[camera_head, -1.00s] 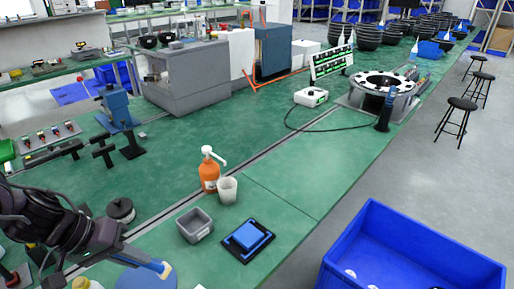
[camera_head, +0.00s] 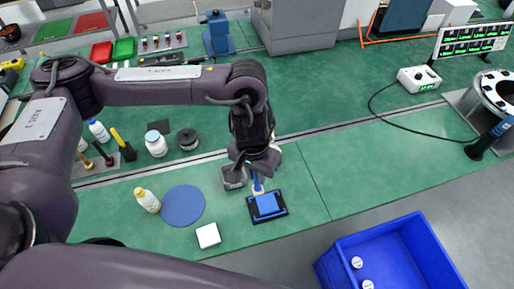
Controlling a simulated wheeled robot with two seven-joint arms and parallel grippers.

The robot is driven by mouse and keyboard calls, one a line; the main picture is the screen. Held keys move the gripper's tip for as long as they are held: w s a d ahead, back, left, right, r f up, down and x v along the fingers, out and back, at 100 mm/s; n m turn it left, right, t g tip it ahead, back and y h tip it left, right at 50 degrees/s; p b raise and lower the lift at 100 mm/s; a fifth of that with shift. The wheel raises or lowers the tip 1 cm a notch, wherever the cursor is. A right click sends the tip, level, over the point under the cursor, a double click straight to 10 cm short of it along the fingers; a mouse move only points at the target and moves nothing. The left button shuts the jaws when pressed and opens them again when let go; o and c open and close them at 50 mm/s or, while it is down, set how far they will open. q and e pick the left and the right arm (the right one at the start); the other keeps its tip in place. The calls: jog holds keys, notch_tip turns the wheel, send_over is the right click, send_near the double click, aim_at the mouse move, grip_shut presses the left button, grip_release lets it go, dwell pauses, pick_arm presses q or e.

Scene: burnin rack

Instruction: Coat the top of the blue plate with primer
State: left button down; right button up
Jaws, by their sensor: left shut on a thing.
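The blue plate (camera_head: 267,204) lies flat in a black frame (camera_head: 282,211) on the green bench. My left gripper (camera_head: 257,172) points down just behind the plate. It is shut on a brush (camera_head: 257,184) with a blue handle and a pale tip. The tip is at the plate's back edge; I cannot tell whether it touches. A grey open container (camera_head: 232,180) stands left of the gripper, partly covered by it. No primer coat is clear on the plate. My right gripper is out of view.
A white jar (camera_head: 156,144) and a black spool (camera_head: 187,139) stand behind. A blue bin (camera_head: 390,255) is at the lower right. Bench right of the plate is clear.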

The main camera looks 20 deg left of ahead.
aim_at(257, 183)
pick_arm(q)
jog(key=shift+d+r+p, duration=0.1)
jog(key=shift+r+p, duration=0.3)
jog(key=shift+r, duration=0.35)
jog(key=shift+d+y, duration=0.1)
jog(key=shift+y, duration=0.3)
jog(key=shift+f, duration=0.1)
jog(key=shift+f+b, duration=0.4)
jog(key=shift+f, duration=0.05)
notch_tip(257, 183, down, 4)
jog(key=b, duration=0.5)
jog(key=shift+w+f, duration=0.1)
jog(key=shift+f, duration=0.05)
jog(key=shift+f+b, duration=0.4)
jog(key=shift+b, duration=0.35)
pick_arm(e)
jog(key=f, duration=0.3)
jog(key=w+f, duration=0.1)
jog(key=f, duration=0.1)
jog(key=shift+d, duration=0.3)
pick_arm(q)
jog(key=shift+r, duration=0.1)
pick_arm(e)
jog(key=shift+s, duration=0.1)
